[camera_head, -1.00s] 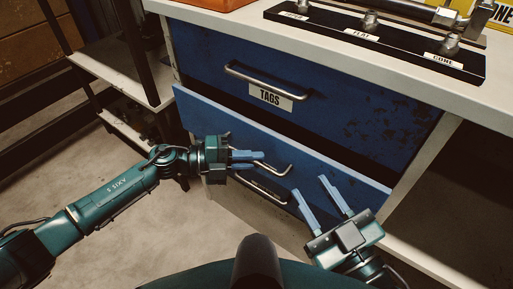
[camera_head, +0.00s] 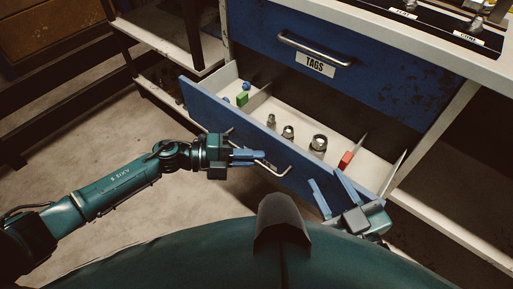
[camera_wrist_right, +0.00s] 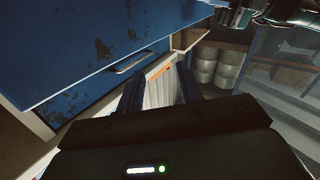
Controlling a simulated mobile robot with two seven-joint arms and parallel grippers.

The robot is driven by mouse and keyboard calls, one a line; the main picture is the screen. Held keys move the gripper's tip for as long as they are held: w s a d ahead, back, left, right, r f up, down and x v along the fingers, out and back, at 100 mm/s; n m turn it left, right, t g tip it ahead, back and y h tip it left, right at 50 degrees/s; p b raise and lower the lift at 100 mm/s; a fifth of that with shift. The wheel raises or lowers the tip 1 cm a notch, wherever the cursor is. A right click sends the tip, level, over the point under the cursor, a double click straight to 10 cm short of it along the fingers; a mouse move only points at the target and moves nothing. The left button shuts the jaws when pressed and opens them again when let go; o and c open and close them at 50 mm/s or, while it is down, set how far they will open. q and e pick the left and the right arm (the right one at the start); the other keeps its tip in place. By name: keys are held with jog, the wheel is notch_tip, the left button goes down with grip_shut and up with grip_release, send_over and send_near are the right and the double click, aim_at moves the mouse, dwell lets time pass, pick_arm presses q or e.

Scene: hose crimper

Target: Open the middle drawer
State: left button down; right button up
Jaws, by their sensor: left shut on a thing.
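The blue drawer (camera_head: 222,111) below the TAGS drawer stands pulled out, with its pale inside and contents showing. My left gripper (camera_head: 257,157) is shut on the metal bar handle (camera_head: 280,171) on that drawer's front. Part of the handle is hidden by the fingers. My right gripper (camera_head: 331,194) is open and empty, close to the right end of the open drawer's front; I cannot tell whether it touches. In the right wrist view its two fingers (camera_wrist_right: 160,90) are spread apart.
The TAGS drawer (camera_head: 355,83) above is shut. The open drawer holds metal fittings (camera_head: 319,143), a green block (camera_head: 242,98) and a red block (camera_head: 345,160) between dividers. The worktop (camera_head: 448,62) overhangs at right. Bare floor (camera_head: 120,165) lies left.

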pick_arm(q)
jog(key=shift+s+a, duration=0.35)
jog(key=c, duration=1.5)
grip_release()
jog(key=s+a+r+p, duration=0.1)
jog(key=s+a, duration=0.1)
jog(key=a, duration=1.1)
jog(key=shift+r, duration=0.4)
pick_arm(e)
jog(key=shift+s+d+f+m+g+h, duration=0.15)
jog(key=shift+d+m+g+h, duration=0.1)
jog(key=shift+m+g+h, duration=0.25)
